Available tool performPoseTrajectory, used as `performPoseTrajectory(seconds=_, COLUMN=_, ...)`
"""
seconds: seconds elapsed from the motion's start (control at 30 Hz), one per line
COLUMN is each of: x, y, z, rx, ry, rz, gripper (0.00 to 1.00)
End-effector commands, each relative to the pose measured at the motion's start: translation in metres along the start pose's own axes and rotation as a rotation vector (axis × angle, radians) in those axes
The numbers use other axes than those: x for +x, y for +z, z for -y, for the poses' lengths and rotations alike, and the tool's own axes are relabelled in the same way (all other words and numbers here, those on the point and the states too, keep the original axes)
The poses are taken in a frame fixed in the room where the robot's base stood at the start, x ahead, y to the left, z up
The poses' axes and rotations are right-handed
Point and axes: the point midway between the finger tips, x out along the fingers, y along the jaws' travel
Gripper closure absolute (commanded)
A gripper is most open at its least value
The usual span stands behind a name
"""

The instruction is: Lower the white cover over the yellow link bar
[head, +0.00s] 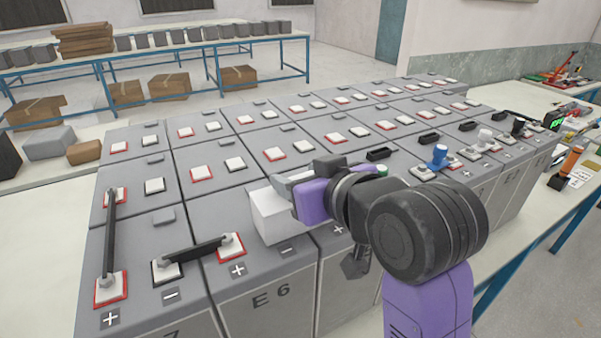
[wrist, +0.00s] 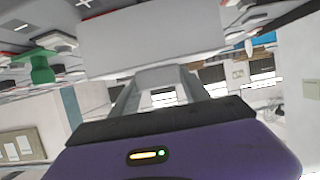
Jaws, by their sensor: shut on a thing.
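The white cover (head: 278,216) is a pale box held by my gripper (head: 287,190) over the front battery row, just behind the cell marked E6. It fills the upper part of the wrist view (wrist: 160,42), between the fingers of my gripper (wrist: 158,88). My gripper is shut on it. I cannot tell whether the cover touches the battery top. No yellow link bar shows in either view. The surface directly beneath the cover is hidden.
Two dark link bars (head: 110,232) (head: 197,250) join terminals left of the cover. A green-topped piece (wrist: 42,66) and a blue-topped piece (head: 438,157) stand to the right. Many red- and black-edged terminals cover the batteries. Tools lie on the right bench (head: 540,190).

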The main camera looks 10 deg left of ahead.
Motion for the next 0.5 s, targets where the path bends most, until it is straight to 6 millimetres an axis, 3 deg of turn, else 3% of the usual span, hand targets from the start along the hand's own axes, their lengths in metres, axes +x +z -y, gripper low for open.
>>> performPoseTrajectory(seconds=0.43, x=0.0013, y=0.0033, z=0.0000, rx=0.000, ry=0.000, rz=0.000, gripper=0.87)
performPoseTrajectory(seconds=0.47, x=0.0013, y=0.0033, z=0.0000, rx=0.000, ry=0.000, rz=0.000, gripper=0.42)
performPoseTrajectory(seconds=0.5, x=0.0013, y=0.0033, z=0.0000, rx=0.000, ry=0.000, rz=0.000, gripper=0.34)
